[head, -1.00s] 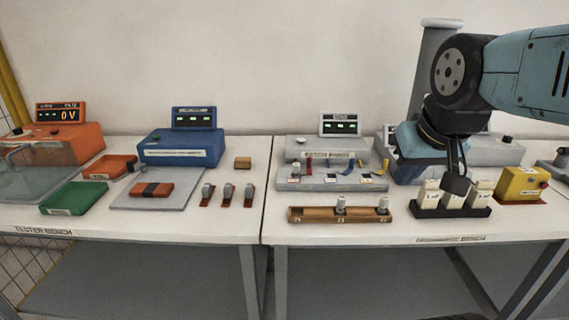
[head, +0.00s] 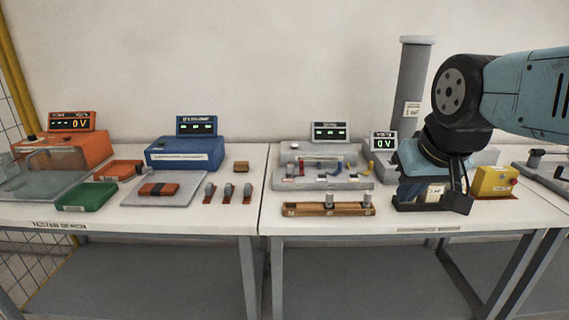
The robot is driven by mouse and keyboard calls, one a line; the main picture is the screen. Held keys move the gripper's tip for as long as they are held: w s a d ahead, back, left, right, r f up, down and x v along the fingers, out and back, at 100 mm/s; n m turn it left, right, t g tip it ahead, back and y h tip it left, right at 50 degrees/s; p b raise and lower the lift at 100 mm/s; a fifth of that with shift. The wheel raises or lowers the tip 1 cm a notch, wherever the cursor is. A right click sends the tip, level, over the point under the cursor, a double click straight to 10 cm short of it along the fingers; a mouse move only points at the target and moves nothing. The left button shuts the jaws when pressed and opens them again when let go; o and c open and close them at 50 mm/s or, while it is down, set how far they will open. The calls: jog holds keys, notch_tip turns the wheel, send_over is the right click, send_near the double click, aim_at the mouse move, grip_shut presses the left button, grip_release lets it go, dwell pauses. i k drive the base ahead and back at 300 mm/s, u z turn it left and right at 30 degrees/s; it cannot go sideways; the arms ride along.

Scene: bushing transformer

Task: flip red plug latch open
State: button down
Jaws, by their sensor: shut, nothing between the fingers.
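A grey panel (head: 292,183) stands on the right bench. It carries small red (head: 320,162), blue (head: 337,169) and yellow (head: 368,169) parts along its top. The red part is small, and I cannot make out whether a latch on it is open or shut. My gripper (head: 458,205) hangs at the right, pointing down, shut and empty. I cannot tell whether the gripper touches the rack.
A wooden rack (head: 300,210) with grey pegs lies in front of the panel. A yellow box (head: 494,180) with a red button is right of my gripper. A small display (head: 384,143) reads 0 V, with a grey column (head: 415,85) behind. Testers fill the left bench.

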aim_at(301, 161)
jog(key=z, duration=0.1)
jog(key=i, duration=0.95)
jog(key=u, duration=0.05)
